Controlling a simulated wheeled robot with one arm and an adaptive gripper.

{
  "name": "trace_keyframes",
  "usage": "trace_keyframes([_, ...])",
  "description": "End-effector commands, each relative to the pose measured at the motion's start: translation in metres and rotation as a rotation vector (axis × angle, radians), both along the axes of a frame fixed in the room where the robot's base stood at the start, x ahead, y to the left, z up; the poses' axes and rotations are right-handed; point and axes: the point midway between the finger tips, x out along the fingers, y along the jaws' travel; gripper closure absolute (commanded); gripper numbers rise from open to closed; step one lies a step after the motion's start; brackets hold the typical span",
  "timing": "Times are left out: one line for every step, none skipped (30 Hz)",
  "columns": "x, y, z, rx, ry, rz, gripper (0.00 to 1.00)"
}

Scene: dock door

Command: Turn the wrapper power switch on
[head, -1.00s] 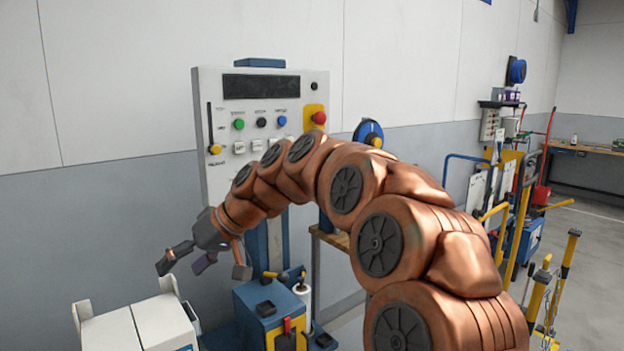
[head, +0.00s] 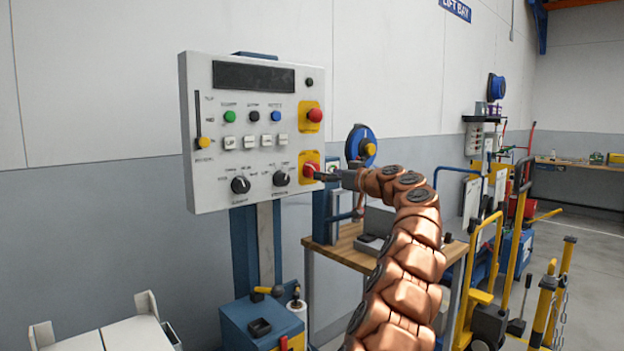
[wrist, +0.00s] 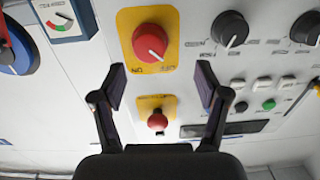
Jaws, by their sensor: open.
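The red rotary power switch (head: 309,168) sits on a yellow plate at the lower right of the grey control panel (head: 225,190). In the wrist view, its red knob (wrist: 150,40) is near the top, with a white mark toward the lower right and lettering on the plate below it. My gripper (head: 322,176) is at the panel's lower right edge, close to the switch. In the wrist view, my gripper (wrist: 162,82) is open and empty, its fingers apart below the knob and not around it. Whether a finger touches the panel is unclear.
A red mushroom button (head: 315,114) is above the switch; it also shows between the fingers in the wrist view (wrist: 157,121). Black dials (head: 281,176) and small white switches (head: 249,142) are nearby. A blue round device (head: 362,145) and wooden bench (head: 350,249) stand right.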

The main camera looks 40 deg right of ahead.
Motion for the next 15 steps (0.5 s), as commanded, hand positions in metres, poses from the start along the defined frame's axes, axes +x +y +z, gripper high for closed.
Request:
trace_keyframes([-0.004, -0.008, -0.002, -0.01, -0.005, -0.014, 0.26])
trace_keyframes([-0.005, -0.011, -0.002, -0.014, -0.008, -0.02, 0.26])
trace_keyframes([-0.006, -0.014, -0.002, -0.018, -0.01, -0.025, 0.26])
trace_keyframes([-0.006, -0.015, -0.001, -0.02, -0.011, -0.027, 0.26])
trace_keyframes([-0.005, -0.016, -0.001, -0.021, -0.011, -0.029, 0.26])
trace_keyframes([-0.003, -0.016, -0.001, -0.022, -0.01, -0.029, 0.26])
trace_keyframes([-0.001, -0.017, 0.0, -0.022, -0.01, -0.03, 0.26])
trace_keyframes([0.001, -0.017, 0.0, -0.022, -0.009, -0.03, 0.26])
trace_keyframes([0.004, -0.017, 0.0, -0.022, -0.01, -0.031, 0.26])
trace_keyframes([0.006, -0.017, 0.0, -0.021, -0.01, -0.031, 0.26])
trace_keyframes([0.009, -0.018, 0.0, -0.021, -0.01, -0.032, 0.26])
trace_keyframes([0.012, -0.018, 0.001, -0.021, -0.01, -0.032, 0.26])
trace_keyframes([0.016, -0.018, 0.0, -0.02, -0.011, -0.031, 0.26])
trace_keyframes([0.019, -0.018, 0.0, -0.02, -0.01, -0.03, 0.26])
trace_keyframes([0.024, -0.018, 0.0, -0.021, -0.008, -0.03, 0.26])
